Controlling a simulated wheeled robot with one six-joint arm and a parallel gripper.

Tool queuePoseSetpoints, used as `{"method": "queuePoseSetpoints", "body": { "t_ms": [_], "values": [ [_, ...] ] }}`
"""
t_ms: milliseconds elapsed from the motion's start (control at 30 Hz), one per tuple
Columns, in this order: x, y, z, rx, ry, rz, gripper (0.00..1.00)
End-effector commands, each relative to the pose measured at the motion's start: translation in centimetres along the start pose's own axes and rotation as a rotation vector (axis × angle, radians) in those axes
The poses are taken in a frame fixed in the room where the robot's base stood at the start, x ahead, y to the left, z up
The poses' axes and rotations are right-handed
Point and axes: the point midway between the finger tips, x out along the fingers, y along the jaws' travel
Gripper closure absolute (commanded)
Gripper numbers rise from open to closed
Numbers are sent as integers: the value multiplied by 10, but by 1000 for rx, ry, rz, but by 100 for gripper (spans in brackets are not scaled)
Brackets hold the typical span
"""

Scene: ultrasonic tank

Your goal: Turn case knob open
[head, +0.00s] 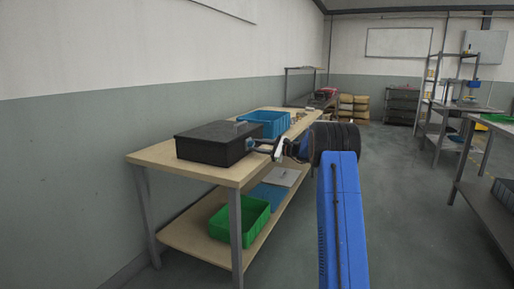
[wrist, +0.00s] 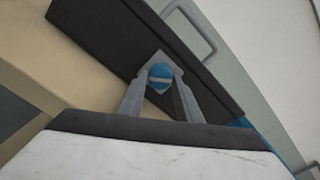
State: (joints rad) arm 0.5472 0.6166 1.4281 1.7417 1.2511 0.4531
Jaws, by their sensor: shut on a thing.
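A black case (head: 212,146) sits closed on the near end of the wooden workbench. Its dark front face (wrist: 105,35) runs diagonally across the wrist view. A round blue knob (wrist: 160,71) with a pale bar across it is on that face. My gripper (wrist: 160,74) has its two grey fingers on either side of the knob and is shut on it. In the head view my gripper (head: 264,146) reaches the case's right side, and the knob cannot be made out there.
A blue bin (head: 264,122) stands behind the case on the workbench (head: 160,155). A grey loop handle (wrist: 208,32) shows near the case in the wrist view. A green bin (head: 239,222) is on the lower shelf.

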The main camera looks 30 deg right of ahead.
Motion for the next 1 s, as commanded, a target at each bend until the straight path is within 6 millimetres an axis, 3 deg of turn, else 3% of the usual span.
{"method": "queuePoseSetpoints", "body": {
  "t_ms": [600,1000],
  "values": [
    [-1,-1,0,-580,0,1,91],
    [-1,-1,0,-863,0,2,91]
  ]
}}
